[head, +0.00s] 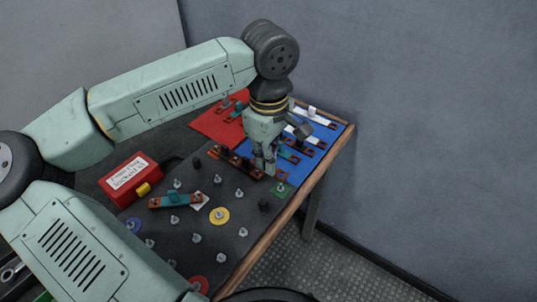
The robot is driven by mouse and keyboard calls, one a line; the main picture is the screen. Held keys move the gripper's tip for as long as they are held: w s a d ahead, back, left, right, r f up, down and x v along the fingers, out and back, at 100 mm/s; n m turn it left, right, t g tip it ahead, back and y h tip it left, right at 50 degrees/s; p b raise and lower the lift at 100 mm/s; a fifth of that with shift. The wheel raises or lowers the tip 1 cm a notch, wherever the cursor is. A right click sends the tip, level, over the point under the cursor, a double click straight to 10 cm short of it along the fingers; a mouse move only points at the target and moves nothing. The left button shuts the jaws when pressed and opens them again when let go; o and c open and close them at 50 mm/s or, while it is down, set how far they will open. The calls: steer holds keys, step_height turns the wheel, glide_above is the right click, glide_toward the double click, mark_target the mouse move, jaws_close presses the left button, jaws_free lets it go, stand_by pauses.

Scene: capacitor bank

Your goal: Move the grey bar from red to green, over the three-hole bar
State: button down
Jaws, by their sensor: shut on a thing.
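My gripper (265,170) points down over the right end of a long copper-brown bar (235,162) with dark knobs, near the bench's right side. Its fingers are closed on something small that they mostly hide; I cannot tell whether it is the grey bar. I cannot count the holes in the long bar. A green square (281,189) with a post lies just right of and below the fingertips. A red disc (198,284) with a post is at the bench's near end. On the red mat (213,124) lie brown bars with a grey and a teal handle (239,106).
A brown bar with a teal handle (175,200) lies among several grey posts. A yellow disc (219,215), a blue disc (134,225) and a dark post (264,205) stand nearby. A red box (130,178) is at left. Several bars lie on the blue mat (331,132) behind my gripper.

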steer(key=shift+f+b, duration=1.1)
steer(key=shift+f, duration=0.3)
steer(key=shift+f+b, duration=0.6)
steer(key=shift+b, duration=0.15)
steer(key=c, duration=1.6)
jaws_free()
steer(key=shift+c, duration=0.2)
steer(key=shift+r, duration=0.1)
